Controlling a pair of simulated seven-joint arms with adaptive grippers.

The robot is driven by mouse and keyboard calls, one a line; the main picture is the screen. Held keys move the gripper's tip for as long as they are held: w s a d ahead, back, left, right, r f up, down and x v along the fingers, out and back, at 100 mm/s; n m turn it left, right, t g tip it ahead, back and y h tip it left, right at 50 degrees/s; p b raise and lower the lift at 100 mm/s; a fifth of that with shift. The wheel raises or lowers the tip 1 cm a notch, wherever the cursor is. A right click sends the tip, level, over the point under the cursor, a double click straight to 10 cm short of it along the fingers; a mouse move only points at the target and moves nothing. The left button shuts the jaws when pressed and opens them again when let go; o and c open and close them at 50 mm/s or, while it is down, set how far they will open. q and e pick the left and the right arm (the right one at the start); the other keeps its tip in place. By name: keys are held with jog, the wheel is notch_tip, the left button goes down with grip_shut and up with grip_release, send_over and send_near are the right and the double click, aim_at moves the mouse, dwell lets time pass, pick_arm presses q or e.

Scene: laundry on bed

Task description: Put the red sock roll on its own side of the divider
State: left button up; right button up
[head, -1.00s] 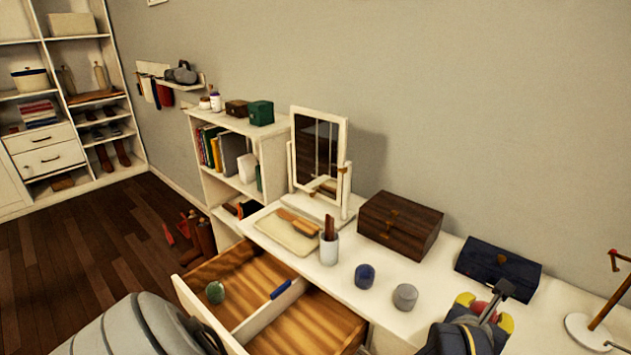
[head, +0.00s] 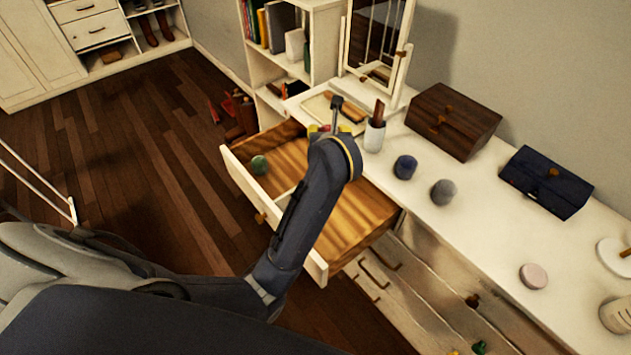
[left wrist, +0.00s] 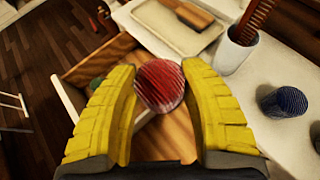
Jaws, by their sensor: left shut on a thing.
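The red sock roll (left wrist: 160,86) sits between the yellow fingers of my left gripper (left wrist: 163,100) in the left wrist view, and the gripper is shut on it. In the head view my left gripper (head: 328,130) is over the back of the open drawer (head: 240,180), and only a little of the roll shows. The white divider (head: 286,199) is mostly hidden behind my left arm. A green roll (head: 259,165) lies in the left compartment. The right compartment's visible floor is bare. Small yellow-green tips at the bottom edge may be my right gripper (head: 467,350); its state is unclear.
On the dresser top stand a brush cup (head: 374,136), a blue roll (head: 405,167), a grey roll (head: 443,192), a brown box (head: 452,121) and a navy box (head: 546,181). A mirror (head: 375,45) and a tray (head: 318,106) are behind the drawer.

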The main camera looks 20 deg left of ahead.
pick_arm(q)
jog(key=a+f+n+g+y, duration=0.25)
jog(key=a+n+y, duration=0.2)
jog(key=a, duration=1.05)
jog(key=shift+g, duration=0.25)
jog(key=shift+a+f, duration=0.15)
jog(key=shift+f, duration=4.6)
jog(key=shift+a+f, duration=0.1)
jog(key=shift+f, duration=4.6)
jog(key=shift+f, duration=0.3)
jog(key=shift+f, duration=0.2)
